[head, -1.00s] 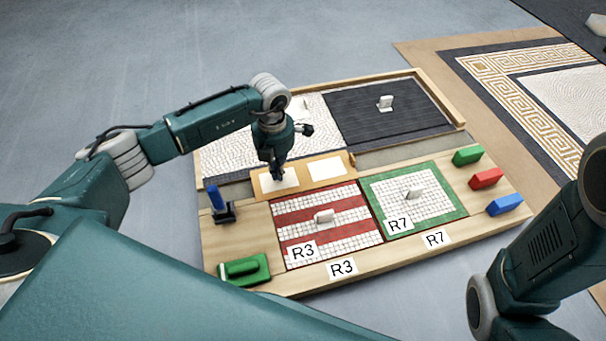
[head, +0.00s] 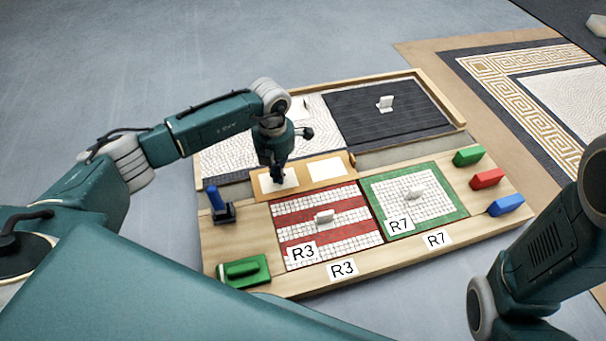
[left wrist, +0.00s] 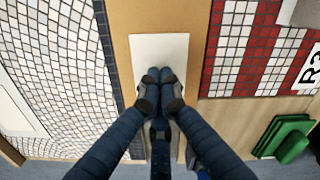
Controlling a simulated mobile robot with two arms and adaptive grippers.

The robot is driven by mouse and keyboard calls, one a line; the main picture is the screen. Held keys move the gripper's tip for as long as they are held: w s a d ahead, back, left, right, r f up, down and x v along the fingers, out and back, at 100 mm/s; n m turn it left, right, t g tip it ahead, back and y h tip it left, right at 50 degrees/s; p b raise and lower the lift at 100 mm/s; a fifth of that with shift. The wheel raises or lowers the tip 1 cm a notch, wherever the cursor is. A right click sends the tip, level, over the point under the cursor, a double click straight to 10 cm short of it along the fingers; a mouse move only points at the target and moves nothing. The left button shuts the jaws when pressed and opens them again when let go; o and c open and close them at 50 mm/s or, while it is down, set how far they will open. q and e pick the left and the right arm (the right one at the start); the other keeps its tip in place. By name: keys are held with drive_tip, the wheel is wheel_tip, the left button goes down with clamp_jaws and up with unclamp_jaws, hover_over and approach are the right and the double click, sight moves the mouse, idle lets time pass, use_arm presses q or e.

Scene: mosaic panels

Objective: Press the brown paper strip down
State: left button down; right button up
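The brown paper strip (head: 303,175) lies along the gap between the upper panels and the lower R3 and R7 panels. It has two white rectangles on it. In the left wrist view the strip (left wrist: 190,18) runs top to bottom under my gripper. My left gripper (head: 279,180) points down over the left white rectangle (left wrist: 150,45), its fingertips together with nothing between them. It also shows in the left wrist view (left wrist: 159,76). I cannot tell whether the fingertips touch the strip. My right gripper is out of view.
The red-striped R3 panel (head: 350,240) and green-bordered R7 panel (head: 452,208) have white grips on top. A dark panel (head: 360,110) lies behind. A blue-handled tool (head: 217,204) and a green float (head: 244,270) are at left; green, red and blue blocks (head: 487,179) at right.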

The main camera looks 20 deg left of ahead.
use_arm(q)
drive_tip(key=shift+r+p, duration=3)
drive_tip(key=shift+r, duration=0.2)
drive_tip(key=shift+r+p, duration=0.3)
drive_tip(key=shift+r, duration=0.05)
drive_tip(key=shift+r+p, duration=0.4)
drive_tip(key=shift+r, duration=0.05)
